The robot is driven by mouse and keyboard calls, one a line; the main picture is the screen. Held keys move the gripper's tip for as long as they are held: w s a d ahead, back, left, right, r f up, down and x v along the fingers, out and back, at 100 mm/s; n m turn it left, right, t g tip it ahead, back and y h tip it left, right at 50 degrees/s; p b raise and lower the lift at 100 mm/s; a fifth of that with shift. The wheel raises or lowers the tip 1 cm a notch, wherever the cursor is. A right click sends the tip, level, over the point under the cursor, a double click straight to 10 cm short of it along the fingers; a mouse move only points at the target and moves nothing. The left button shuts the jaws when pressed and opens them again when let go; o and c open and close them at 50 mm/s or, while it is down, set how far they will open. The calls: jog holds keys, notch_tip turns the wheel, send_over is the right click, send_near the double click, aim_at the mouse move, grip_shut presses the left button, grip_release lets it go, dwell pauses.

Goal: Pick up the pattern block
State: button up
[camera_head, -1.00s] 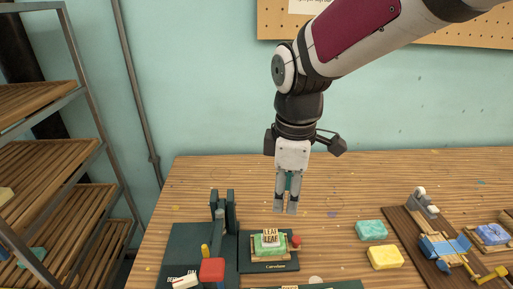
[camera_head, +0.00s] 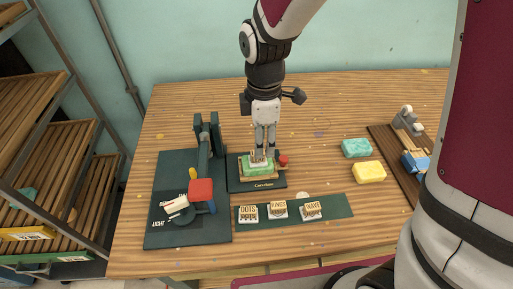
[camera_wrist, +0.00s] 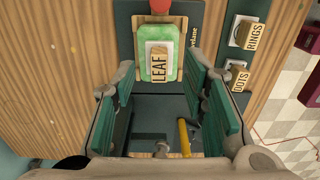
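The pattern block (camera_wrist: 159,60), labelled LEAF, sits on a green soap bar (camera_wrist: 145,67) in the wrist view. The LEAF block lies beyond the fingertips in that view.
A dark strip (camera_head: 343,207) holds blocks labelled DOTS (camera_head: 248,213), RINGS (camera_head: 278,208) and WAVE (camera_head: 312,209). A dark press stand with a red block (camera_head: 201,189) is at left. Teal (camera_head: 356,147) and yellow (camera_head: 369,172) soap bars lie at right.

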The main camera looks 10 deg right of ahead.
aim_at(254, 162)
notch_tip(254, 162, down, 5)
jog(key=shift+a, duration=0.15)
jog(key=shift+c, duration=0.6)
grip_shut()
